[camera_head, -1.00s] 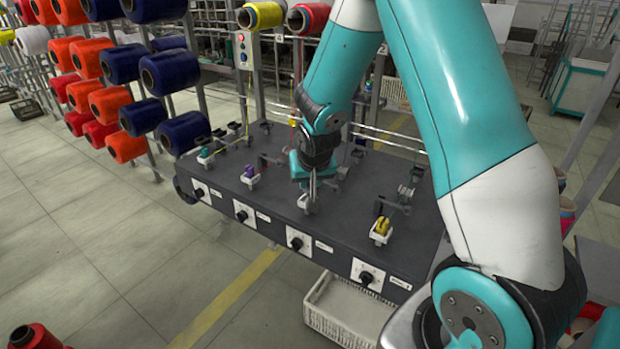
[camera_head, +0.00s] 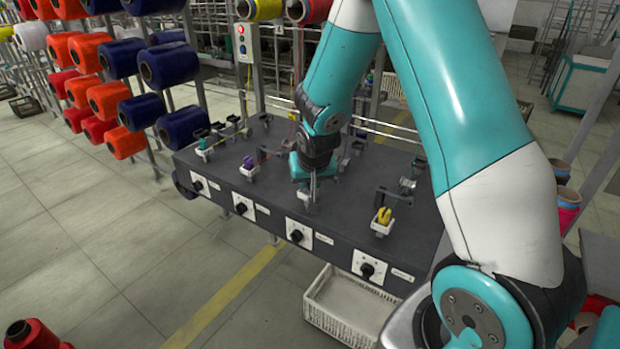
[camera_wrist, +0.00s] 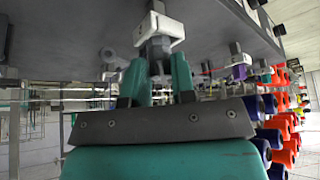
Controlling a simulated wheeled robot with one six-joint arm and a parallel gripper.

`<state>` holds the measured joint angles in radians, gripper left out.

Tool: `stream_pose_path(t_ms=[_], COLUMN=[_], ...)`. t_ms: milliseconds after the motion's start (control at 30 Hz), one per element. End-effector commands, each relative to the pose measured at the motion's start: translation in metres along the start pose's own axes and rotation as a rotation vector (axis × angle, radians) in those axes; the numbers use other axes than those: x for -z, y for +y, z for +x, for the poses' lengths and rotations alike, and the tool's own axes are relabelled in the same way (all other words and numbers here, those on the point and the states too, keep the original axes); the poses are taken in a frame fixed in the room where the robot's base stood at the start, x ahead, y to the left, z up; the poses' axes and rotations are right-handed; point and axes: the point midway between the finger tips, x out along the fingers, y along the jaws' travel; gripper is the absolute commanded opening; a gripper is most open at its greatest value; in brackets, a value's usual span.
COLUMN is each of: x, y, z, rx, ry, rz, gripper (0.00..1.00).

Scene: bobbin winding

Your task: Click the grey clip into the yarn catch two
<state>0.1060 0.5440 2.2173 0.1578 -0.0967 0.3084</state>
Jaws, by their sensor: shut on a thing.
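My gripper (camera_head: 311,186) points down at a small white yarn catch (camera_head: 304,197) on the dark machine top, third from the left in its row. In the wrist view the two teal fingers of my gripper (camera_wrist: 158,70) are shut on a small grey clip (camera_wrist: 158,50), with the white yarn catch (camera_wrist: 163,27) right at their tips. The clip is at the catch's mouth; whether it is seated inside I cannot tell. In the head view the clip is hidden by the gripper.
Neighbouring catches hold a yellow clip (camera_head: 383,216), a purple clip (camera_head: 248,162) and a teal clip (camera_head: 203,144). Black knobs (camera_head: 297,236) line the machine's front face. A white crate (camera_head: 350,305) stands below. Spools (camera_head: 168,65) rack up at left.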

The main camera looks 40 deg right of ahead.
Motion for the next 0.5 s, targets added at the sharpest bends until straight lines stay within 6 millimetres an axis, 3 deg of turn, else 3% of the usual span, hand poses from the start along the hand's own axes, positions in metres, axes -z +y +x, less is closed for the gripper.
stream_pose_path(t_ms=[467,500], x=[-0.0037,-0.0037], y=[0.0001,0.0001], z=[0.0069,0.0069], rx=[0.000,0.000], ry=[0.000,0.000], rz=[0.000,0.000], gripper=[0.05,0.33])
